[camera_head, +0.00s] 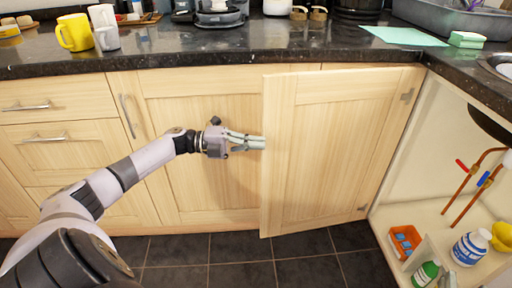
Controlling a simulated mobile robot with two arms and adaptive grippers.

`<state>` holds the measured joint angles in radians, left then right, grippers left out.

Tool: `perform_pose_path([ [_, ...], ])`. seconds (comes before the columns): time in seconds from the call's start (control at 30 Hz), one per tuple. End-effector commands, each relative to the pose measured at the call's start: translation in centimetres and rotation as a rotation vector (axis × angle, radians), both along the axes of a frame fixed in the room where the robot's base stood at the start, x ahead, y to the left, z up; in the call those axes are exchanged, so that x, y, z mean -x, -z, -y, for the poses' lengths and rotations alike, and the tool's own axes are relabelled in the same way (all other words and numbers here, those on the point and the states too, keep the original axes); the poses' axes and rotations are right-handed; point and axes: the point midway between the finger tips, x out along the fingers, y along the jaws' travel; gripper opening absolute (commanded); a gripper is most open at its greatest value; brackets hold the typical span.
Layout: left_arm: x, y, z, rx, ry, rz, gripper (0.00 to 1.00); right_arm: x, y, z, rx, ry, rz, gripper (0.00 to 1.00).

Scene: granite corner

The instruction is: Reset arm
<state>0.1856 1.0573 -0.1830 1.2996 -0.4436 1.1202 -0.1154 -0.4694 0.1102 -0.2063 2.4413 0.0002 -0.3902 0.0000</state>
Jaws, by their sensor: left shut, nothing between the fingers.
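My left arm comes in from the lower left and reaches toward the middle of the view. My left gripper (248,141) is shut and empty, with its fingertips near the free edge of the open cabinet door (335,150). I cannot tell whether the fingertips touch the door. The door is light wood and stands swung out from the sink cabinet (410,185), whose inside shows at the right. My right gripper is not in view.
A dark granite counter (300,45) runs above the cabinets, with a yellow mug (75,33) at left and a green mat (403,36) at right. Bottles (470,247) and an orange box (405,241) stand in the cabinet. The dark tiled floor (230,250) is clear.

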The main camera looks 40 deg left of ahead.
Motion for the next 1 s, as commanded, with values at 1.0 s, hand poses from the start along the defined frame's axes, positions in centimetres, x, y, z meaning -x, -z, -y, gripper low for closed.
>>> perform_pose_path([
  [1.0, -0.3, -4.8, 6.7, 0.209, -0.035, -0.06, 0.0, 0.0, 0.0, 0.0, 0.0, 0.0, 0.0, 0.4],
])
